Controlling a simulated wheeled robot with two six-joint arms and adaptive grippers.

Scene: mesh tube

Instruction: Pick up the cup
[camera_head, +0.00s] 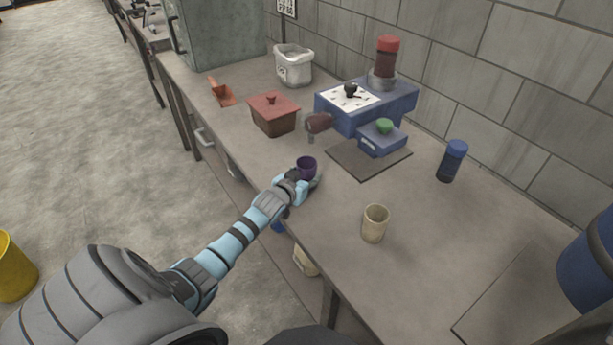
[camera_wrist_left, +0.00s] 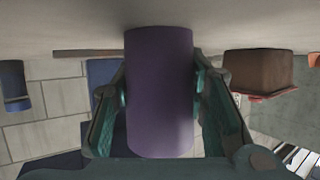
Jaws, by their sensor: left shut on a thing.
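A purple cup (camera_head: 307,166) is near the front edge of the grey worktop (camera_head: 335,205) in the head view. My left gripper (camera_head: 308,183) reaches in from the left and is shut on this cup. In the left wrist view the purple cup (camera_wrist_left: 160,90) fills the middle, with the gripper's teal fingers on both sides of it. I cannot tell clearly whether the cup's base touches the worktop. A beige cup (camera_head: 375,223) stands upright on the worktop to the right, apart from the gripper. My right gripper is not in view.
A blue bottle (camera_head: 452,161) stands at the right. The worktop around the beige cup is clear.

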